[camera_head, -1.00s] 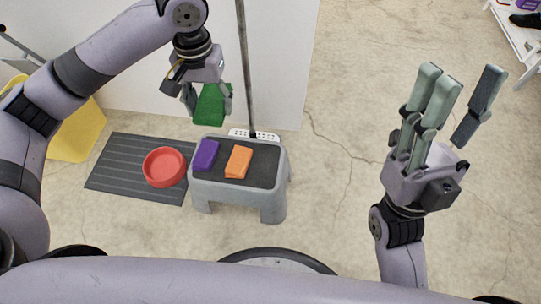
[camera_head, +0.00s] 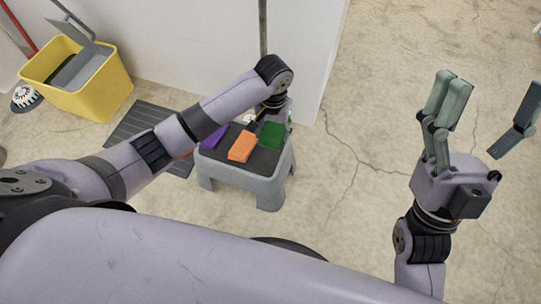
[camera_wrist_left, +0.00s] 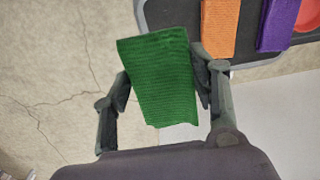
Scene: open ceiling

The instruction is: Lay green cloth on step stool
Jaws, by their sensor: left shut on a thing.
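The green cloth (camera_head: 271,135) is a small folded piece, held by my left gripper (camera_head: 276,118) at the right end of the step stool (camera_head: 245,178). In the left wrist view the cloth (camera_wrist_left: 160,75) sits between the two fingers (camera_wrist_left: 163,88) and overlaps the corner of the stool's dark top (camera_wrist_left: 165,12). I cannot tell whether it touches the top. An orange cloth (camera_head: 242,147) and a purple cloth (camera_head: 213,136) lie on the stool to its left. My right gripper (camera_head: 490,105) is open and empty, off to the right above the floor.
A yellow mop bucket (camera_head: 85,92) stands at the upper left by the white wall. A dark ridged mat (camera_head: 136,120) lies left of the stool, and a red bowl there is mostly hidden by my left arm. The floor right of the stool is clear.

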